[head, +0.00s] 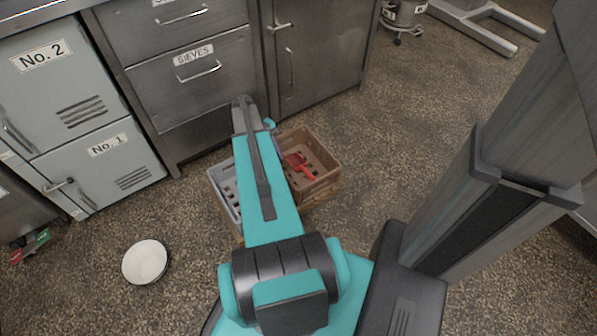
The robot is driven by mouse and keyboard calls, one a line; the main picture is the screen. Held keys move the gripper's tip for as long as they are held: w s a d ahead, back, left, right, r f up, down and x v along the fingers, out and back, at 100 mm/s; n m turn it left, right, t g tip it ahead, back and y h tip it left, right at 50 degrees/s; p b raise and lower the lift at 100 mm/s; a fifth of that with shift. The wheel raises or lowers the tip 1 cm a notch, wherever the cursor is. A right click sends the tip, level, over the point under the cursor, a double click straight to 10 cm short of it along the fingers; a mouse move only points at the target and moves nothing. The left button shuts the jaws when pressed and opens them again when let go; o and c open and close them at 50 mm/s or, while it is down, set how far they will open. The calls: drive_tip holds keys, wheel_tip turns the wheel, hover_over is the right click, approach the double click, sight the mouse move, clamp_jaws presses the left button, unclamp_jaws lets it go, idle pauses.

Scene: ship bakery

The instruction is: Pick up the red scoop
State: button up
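A red scoop (299,164) lies inside a brown crate (323,150) on the floor, in front of the metal cabinets. My arm reaches out over the crates and hides part of them. The far end of my arm is just left of the brown crate, and the scoop shows to the right of the arm. My gripper's fingers are hidden behind the arm, so I cannot see their state or whether they touch anything.
A grey crate (219,180) sits left of the brown one, partly under my arm. A white bowl (146,261) stands on the floor at left. Cabinets and drawers (193,75) line the back. Floor right of the crates is clear.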

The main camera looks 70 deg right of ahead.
drive_tip(key=m+b, duration=0.1)
drive_tip(key=b, duration=0.2)
approach(306, 170)
drive_tip(key=w+r, duration=0.2)
drive_tip(key=shift+s+d+r, duration=0.2)
drive_tip(key=shift+s+d, duration=0.15)
drive_tip(key=shift+s, duration=0.05)
drive_tip(key=shift+b+x, duration=1.65)
drive_tip(key=shift+x, duration=2.7)
drive_tip(key=shift+a+f, duration=0.1)
drive_tip(key=shift+a, duration=0.05)
drive_tip(key=shift+b+x, duration=1.05)
drive_tip(key=shift+x, duration=0.35)
drive_tip(key=shift+b+x, duration=0.5)
drive_tip(key=shift+x, duration=0.6)
drive_tip(key=shift+a, duration=0.15)
